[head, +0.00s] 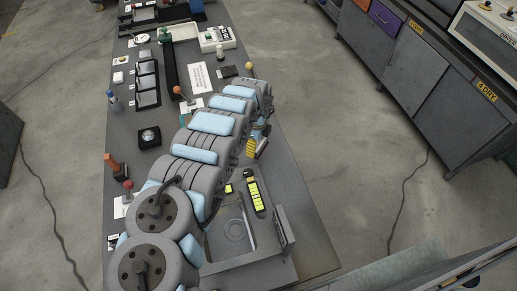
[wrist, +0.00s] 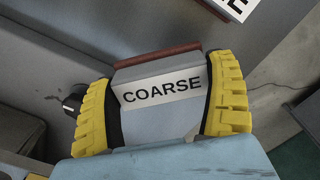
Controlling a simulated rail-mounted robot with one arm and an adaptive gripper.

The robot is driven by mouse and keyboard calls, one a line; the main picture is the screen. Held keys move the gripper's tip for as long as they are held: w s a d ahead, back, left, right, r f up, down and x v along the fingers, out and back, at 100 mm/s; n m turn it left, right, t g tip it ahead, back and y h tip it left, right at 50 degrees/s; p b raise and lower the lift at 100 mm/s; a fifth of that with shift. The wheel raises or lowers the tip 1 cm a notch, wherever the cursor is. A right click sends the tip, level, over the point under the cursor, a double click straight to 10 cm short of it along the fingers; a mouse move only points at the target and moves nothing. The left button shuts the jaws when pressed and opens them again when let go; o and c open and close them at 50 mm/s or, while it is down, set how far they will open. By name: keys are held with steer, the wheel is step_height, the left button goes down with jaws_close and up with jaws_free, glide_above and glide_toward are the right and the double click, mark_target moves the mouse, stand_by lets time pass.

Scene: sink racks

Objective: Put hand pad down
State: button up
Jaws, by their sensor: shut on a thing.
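The hand pad (wrist: 160,92) is a grey block with a white label reading COARSE and a reddish-brown layer along its far edge. It fills the middle of the wrist view. My gripper (wrist: 162,82) is shut on it, with a yellow ribbed finger pressed to each side. In the head view my gripper (head: 257,143) is near the right edge of the grey bench (head: 275,170), just beyond the basin. The hand pad cannot be made out there, and my arm covers part of the bench. Whether the pad touches a surface below is unclear.
Levers, black trays (head: 148,84) and a white card (head: 199,77) stand farther along the bench. Grey cabinets (head: 430,95) line the right. Open floor lies between.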

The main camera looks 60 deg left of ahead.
mark_target(258, 148)
steer(key=shift+w+a+f, duration=0.15)
steer(key=shift+f, duration=0.1)
steer(key=shift+w+f, duration=0.1)
steer(key=shift+f, duration=0.25)
steer(key=shift+a+f+b, duration=0.1)
steer(key=shift+f+b, duration=0.5)
steer(key=shift+f, duration=0.8)
steer(key=o, duration=0.9)
steer(key=shift+f, duration=0.15)
